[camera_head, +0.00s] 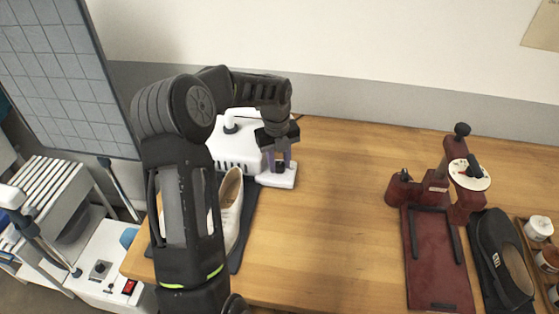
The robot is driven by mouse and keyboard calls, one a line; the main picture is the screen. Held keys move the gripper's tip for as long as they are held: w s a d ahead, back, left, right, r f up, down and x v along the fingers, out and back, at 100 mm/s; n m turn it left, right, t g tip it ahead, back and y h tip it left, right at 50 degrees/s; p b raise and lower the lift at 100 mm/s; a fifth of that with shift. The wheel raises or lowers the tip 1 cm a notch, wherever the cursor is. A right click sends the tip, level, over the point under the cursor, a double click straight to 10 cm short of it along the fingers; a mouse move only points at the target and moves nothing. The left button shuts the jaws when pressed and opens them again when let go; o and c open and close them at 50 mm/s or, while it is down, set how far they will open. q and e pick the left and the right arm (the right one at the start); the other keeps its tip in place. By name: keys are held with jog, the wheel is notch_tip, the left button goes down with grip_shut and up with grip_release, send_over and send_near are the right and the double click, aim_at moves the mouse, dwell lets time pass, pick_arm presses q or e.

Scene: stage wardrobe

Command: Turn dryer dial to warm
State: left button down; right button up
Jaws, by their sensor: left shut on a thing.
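The white dryer (234,152), with vent slots low on its front, stands at the back left of the wooden table, partly hidden behind my left arm. A small white block (277,181) at its right front carries a dark dial (280,168). My left gripper (279,164) points down over this block, its fingers on either side of the dial and shut on it. The dial's marks and the setting it points to are too small and too covered to read. My right gripper is not in view.
A pale shoe (231,205) lies on a dark mat (243,238) in front of the dryer, partly behind my arm. A dark red stand (433,262) with a white disc (469,183) and a black shoe (500,262) are at the right. The table's middle is clear.

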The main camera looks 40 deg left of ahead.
pick_arm(q)
jog(key=shift+m, duration=0.6)
jog(key=c, duration=1.1)
grip_release()
jog(key=shift+o, duration=0.2)
